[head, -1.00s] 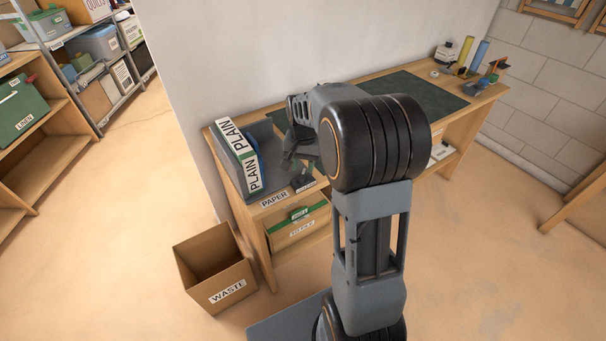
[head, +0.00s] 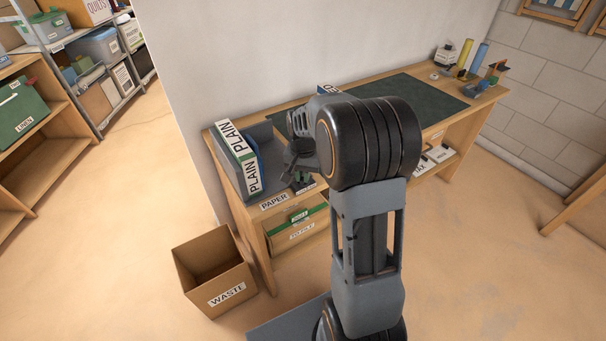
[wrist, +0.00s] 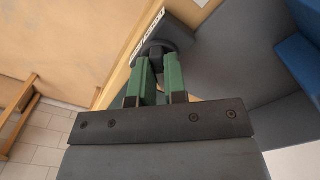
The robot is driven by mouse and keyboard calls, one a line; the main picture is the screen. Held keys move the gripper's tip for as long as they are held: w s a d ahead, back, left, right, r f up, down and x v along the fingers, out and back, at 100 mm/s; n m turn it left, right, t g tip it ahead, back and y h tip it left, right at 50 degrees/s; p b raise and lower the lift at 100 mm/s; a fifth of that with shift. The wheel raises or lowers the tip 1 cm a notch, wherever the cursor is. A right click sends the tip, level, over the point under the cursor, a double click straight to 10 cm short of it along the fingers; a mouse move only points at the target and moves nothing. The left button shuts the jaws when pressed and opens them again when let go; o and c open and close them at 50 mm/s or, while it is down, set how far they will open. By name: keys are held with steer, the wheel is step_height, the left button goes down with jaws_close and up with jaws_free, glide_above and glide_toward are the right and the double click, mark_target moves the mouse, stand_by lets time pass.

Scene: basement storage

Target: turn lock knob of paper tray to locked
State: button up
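The grey paper tray (head: 268,165) stands on the left end of the desk. Its grey wall and floor also fill the right of the wrist view (wrist: 220,60). The dark round lock knob (wrist: 157,47) is at the tray's front edge, beside a small black-and-white label (wrist: 147,36). My gripper (wrist: 157,62) has two green fingers on either side of the knob's raised grip, with little gap between them, and looks shut on it. The fingertips hide part of the knob, and its setting cannot be read. In the head view my gripper (head: 301,180) is small and dark at the tray's front right.
A PLAIN paper box (head: 238,158) stands in the tray beside something blue. A cardboard WASTE box (head: 218,275) is on the floor at the desk's left. A dark green mat (head: 415,103) lies farther along the desk. My arm hides the desk's middle.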

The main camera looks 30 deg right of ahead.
jaws_close()
steer(key=n+p, duration=0.1)
steer(key=n, duration=0.3)
steer(key=shift+r, duration=0.1)
steer(key=n+p, duration=0.1)
steer(key=n, duration=0.3)
steer(key=shift+n, duration=0.3)
steer(key=n+p, duration=0.1)
steer(key=n, duration=0.3)
steer(key=shift+n, duration=0.3)
steer(key=shift+n+p, duration=0.5)
steer(key=shift+n, duration=2)
